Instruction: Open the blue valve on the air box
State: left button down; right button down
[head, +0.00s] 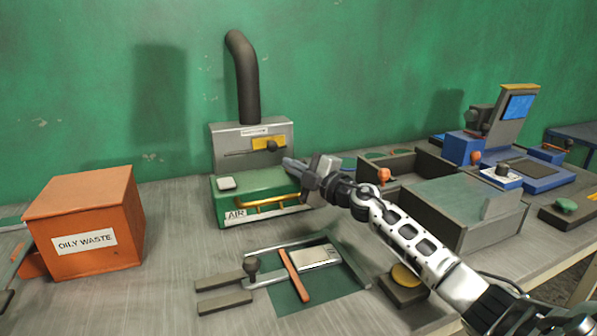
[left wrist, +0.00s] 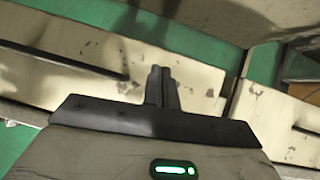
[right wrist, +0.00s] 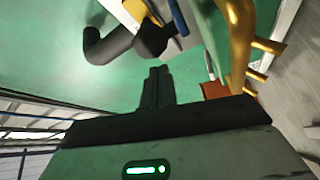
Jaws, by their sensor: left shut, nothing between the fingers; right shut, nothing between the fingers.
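The air box (head: 262,212) is a green box with an AIR label and a yellow rail in front, below a grey back panel (head: 228,140). In the right wrist view a narrow blue piece (right wrist: 180,18), which looks like the valve's handle, shows beside a black knob (right wrist: 151,40). In the head view I cannot make out the blue valve clearly. My right gripper (head: 288,163) is shut and empty, above the right part of the box; its fingers (right wrist: 158,72) appear short of the blue piece. My left gripper (left wrist: 158,72) is shut and empty, outside the head view.
An orange OILY WASTE box (head: 85,230) stands left of the air box. A flat fixture with an orange bar (head: 294,275) lies in front. Grey bins (head: 440,210) and a blue machine (head: 535,175) stand to the right. A black pipe (head: 245,80) rises behind.

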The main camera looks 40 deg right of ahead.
pick_arm(q)
jog(key=shift+w+d+r, duration=0.1)
jog(key=shift+w+r, duration=0.1)
jog(key=shift+r, duration=0.25)
pick_arm(e)
jog(key=shift+s+d+f, duration=0.1)
jog(key=shift+d+f, duration=0.1)
jog(key=shift+d, duration=0.5)
pick_arm(q)
jog(key=shift+s+f, duration=0.1)
jog(key=shift+f, duration=0.05)
pick_arm(e)
jog(key=shift+d+f+y+b, duration=0.15)
jog(key=shift+d+y+b, duration=0.2)
jog(key=shift+b, duration=0.4)
pick_arm(q)
jog(key=shift+s+f, duration=0.1)
jog(key=shift+f, duration=0.5)
pick_arm(e)
jog(key=shift+s+n, duration=0.1)
jog(key=shift+n, duration=0.2)
pick_arm(q)
jog(key=shift+n+b, duration=0.3)
jog(key=shift+b, duration=0.05)
pick_arm(e)
jog(key=shift+y, duration=0.35)
